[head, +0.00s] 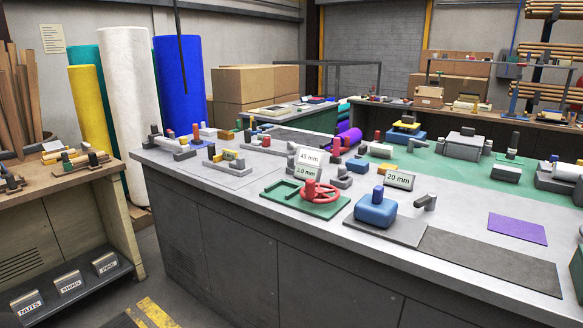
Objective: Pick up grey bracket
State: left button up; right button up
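A small grey angled piece (426,202) that looks like a bracket sits on the long workbench (223,184), right of a blue block with a blue knob (376,210). Another small grey piece (342,178) sits behind the red handwheel (318,193). I cannot tell for sure which is the grey bracket. Neither of my grippers is in the head view.
A "20 mm" sign (399,179) stands behind the blue block. A dark flat mat (490,260) and a purple sheet (517,228) lie at the bench's right. A side bench (78,176) stands left, with floor between. Tall rolls (128,95) stand behind.

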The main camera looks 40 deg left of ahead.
aim_at(290, 166)
jog(key=i+j+z, duration=0.1)
jog(key=j, duration=0.35)
jog(key=i+j+z, duration=0.1)
jog(key=j, duration=0.35)
jog(key=i+j+z, duration=0.1)
jog(key=i+j, duration=0.15)
jog(key=j, duration=0.25)
jog(key=i+j+z, duration=0.1)
jog(key=j, duration=0.4)
jog(key=i+j+z, duration=0.1)
jog(key=j, duration=0.4)
